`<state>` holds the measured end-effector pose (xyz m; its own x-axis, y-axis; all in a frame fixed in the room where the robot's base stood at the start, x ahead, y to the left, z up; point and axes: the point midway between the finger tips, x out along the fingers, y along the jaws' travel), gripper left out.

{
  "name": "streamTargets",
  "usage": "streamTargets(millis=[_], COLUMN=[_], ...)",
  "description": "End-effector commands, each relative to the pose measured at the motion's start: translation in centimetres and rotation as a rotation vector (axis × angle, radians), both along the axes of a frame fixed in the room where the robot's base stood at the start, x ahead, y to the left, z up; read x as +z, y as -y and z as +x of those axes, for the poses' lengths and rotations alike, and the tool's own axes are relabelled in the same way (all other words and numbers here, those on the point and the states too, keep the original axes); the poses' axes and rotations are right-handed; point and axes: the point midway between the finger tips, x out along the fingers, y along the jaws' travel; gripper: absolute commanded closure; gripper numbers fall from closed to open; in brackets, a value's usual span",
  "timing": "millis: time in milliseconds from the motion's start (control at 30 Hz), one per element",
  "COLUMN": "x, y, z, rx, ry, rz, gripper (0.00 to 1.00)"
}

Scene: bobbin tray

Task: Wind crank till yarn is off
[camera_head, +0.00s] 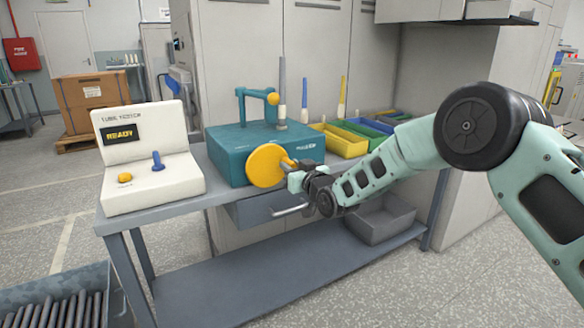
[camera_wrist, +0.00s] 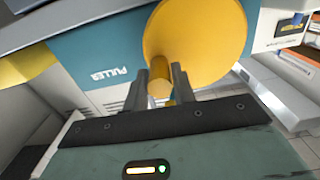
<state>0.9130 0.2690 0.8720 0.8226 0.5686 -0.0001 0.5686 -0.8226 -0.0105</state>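The teal puller machine (camera_head: 245,150) stands on the grey bench. Its yellow crank disc (camera_head: 265,166) faces the front and also shows large in the wrist view (camera_wrist: 205,40). My gripper (camera_head: 291,172) is at the right side of the disc. In the wrist view its two fingers (camera_wrist: 160,84) are closed around the short yellow crank handle (camera_wrist: 159,90), one on each side. On top of the machine a grey bobbin (camera_head: 282,85) stands upright with a cream lower part. Beside it is a teal arm with a yellow end (camera_head: 273,98). I cannot make out loose yarn.
A cream control box (camera_head: 150,180) with a READY display, yellow button and blue lever stands to the left. Coloured trays (camera_head: 345,145) with upright bobbins are behind, to the right. A drawer handle (camera_head: 290,210) lies below my gripper. A bin of dark rods (camera_head: 60,285) is front left.

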Motion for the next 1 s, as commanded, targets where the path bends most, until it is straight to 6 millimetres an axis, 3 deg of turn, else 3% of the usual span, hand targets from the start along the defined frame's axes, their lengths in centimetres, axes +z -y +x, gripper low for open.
streamTargets(millis=[33, 100, 567, 1000], x=[0.0, 0.0, -0.8, -2.8], y=[0.0, 0.0, 0.2, 0.1], z=[0.0, 0.0, 0.1, 0.0], rx=[0.0, 0.0, -0.001, -0.002], ry=[0.0, 0.0, -0.054, -0.268], rz=[0.0, 0.0, 0.078, 0.387], gripper=[0.88, 0.99, 0.99, 0.99])
